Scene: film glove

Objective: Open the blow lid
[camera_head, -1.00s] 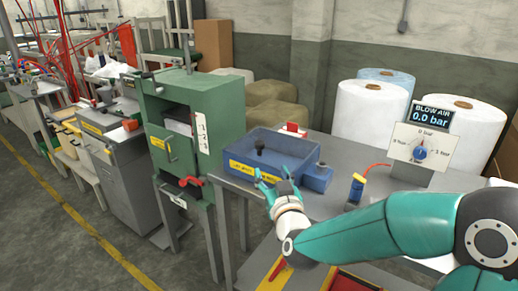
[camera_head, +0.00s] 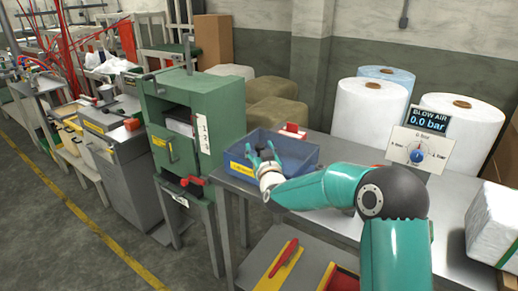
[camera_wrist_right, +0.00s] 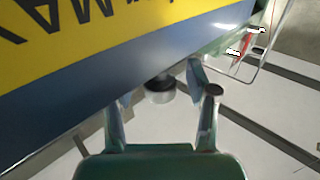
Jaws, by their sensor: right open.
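A blue box (camera_head: 300,151) with a yellow label (camera_head: 238,169) on its front stands at the left end of the grey table. Its lid is hard to make out behind my right gripper. My right gripper (camera_head: 262,153) is open at the box's front left part. In the right wrist view, my open fingers (camera_wrist_right: 160,105) point at a short dark and grey knob (camera_wrist_right: 161,88), which shows between and beyond their tips. No grip on it shows. A blue surface (camera_wrist_right: 100,85) with a yellow label fills the upper left there. My left gripper is out of view.
A blow air display (camera_head: 427,118) reads 0.0 bar above a dial panel (camera_head: 420,148). A green machine (camera_head: 222,95) stands close left of the box. A white block (camera_head: 493,222) sits at the table's right. A lower shelf (camera_head: 262,250) holds red and yellow items.

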